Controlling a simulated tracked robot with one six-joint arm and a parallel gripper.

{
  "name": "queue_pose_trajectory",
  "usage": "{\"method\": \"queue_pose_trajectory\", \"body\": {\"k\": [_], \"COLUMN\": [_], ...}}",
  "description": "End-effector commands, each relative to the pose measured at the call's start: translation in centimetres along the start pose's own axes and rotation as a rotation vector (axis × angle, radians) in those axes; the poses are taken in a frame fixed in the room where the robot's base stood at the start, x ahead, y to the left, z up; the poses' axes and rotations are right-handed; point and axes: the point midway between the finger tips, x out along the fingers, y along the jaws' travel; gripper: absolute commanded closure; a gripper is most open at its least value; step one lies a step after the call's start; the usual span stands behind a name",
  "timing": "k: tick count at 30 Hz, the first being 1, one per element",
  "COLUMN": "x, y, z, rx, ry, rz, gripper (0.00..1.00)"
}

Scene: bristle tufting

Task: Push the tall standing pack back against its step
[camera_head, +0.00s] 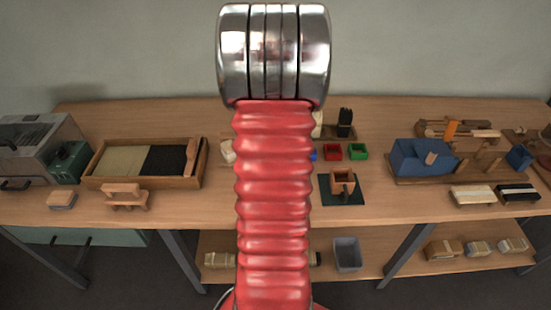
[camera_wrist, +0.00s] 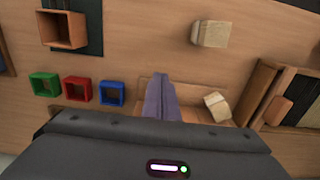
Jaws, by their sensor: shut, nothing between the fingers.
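Two cream packs show in the wrist view. One pack (camera_wrist: 210,33) stands apart on the bare table near the top. I cannot tell which is the tall one. My gripper (camera_wrist: 160,80) is shut and empty, its grey-purple fingers over the step, left of the angled pack and apart from both packs. My arm hides this area in the head view.
Green (camera_wrist: 45,85), red (camera_wrist: 77,90) and blue (camera_wrist: 111,93) small trays stand left of my fingers in the wrist view. A wooden open box (camera_wrist: 62,30) stands beyond them. A wooden-framed tray (camera_wrist: 258,90) lies at right. Bare table lies between.

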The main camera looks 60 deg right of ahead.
Motion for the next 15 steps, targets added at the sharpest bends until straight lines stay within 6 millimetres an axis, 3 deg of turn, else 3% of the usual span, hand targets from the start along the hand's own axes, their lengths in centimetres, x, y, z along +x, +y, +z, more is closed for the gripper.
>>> {"method": "queue_pose_trajectory", "body": {"k": [7,15], "x": [1.2,5.0], "y": [0.0,0.0], "z": [0.1,0.1], "rx": [0.0,0.0], "ry": [-0.002,-0.004], "rz": [0.0,0.0], "gripper": [1.0,1.0]}}
